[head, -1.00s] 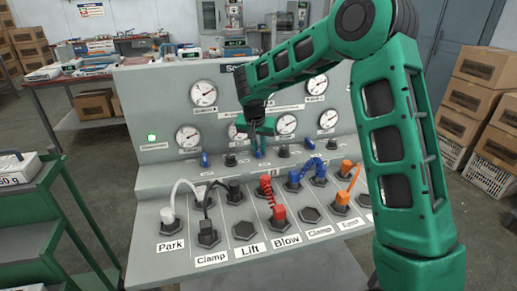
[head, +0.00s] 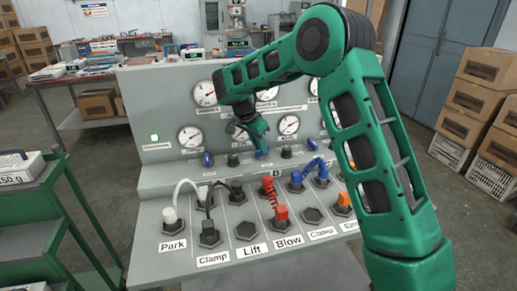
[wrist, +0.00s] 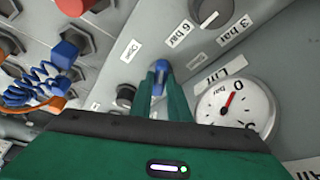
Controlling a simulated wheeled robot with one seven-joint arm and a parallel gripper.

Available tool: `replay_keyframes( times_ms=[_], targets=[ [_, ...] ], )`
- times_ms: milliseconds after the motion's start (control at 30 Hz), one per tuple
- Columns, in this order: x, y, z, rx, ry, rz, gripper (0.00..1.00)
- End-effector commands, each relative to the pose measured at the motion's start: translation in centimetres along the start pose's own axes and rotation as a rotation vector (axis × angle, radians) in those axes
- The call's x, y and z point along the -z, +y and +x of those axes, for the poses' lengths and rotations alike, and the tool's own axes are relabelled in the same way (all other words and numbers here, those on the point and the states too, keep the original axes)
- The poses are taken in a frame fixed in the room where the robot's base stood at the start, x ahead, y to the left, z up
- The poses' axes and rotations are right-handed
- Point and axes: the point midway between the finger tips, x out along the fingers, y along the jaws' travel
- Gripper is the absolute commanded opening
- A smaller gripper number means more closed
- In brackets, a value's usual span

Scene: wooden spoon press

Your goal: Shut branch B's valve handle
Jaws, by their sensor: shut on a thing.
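My gripper (head: 259,151) is at the panel's sloping ledge, tilted, with its fingers around a blue valve handle (head: 262,153). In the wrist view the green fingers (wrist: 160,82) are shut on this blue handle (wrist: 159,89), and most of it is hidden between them. A small label reading "Open" (wrist: 130,50) lies left of the fingers. The Lift gauge (wrist: 235,108) is right of them, its needle near 0. Another blue handle (head: 207,159) stands upright further left in the head view. A small plate (head: 277,174), seemingly lettered B, is below the held handle.
Black knobs (head: 233,160) flank the held handle. A red coiled hose (head: 271,200), a blue coiled hose (head: 313,168) and a white hose (head: 184,184) rise from the lower ledge. A green shelf cart (head: 35,215) stands left. Cardboard boxes are at the right.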

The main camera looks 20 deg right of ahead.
Motion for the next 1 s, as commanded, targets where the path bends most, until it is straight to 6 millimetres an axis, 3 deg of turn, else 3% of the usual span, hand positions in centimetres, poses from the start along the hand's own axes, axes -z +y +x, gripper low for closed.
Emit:
replay_keyframes(
  times_ms=[333, 367, 433, 767, 1000],
  targets=[
    [-0.1, -0.4, -0.3, 0.011, 0.000, -0.002, 0.00],
    [-0.1, -0.4, -0.3, 0.011, 0.000, -0.002, 0.20],
    [-0.1, -0.4, -0.3, 0.009, -0.001, -0.002, 0.34],
    [0.0, -0.2, -0.3, 0.005, 0.000, 0.000, 0.34],
    [-0.1, -0.3, -3.4, 0.008, 0.000, 0.000, 0.34]
  ],
)
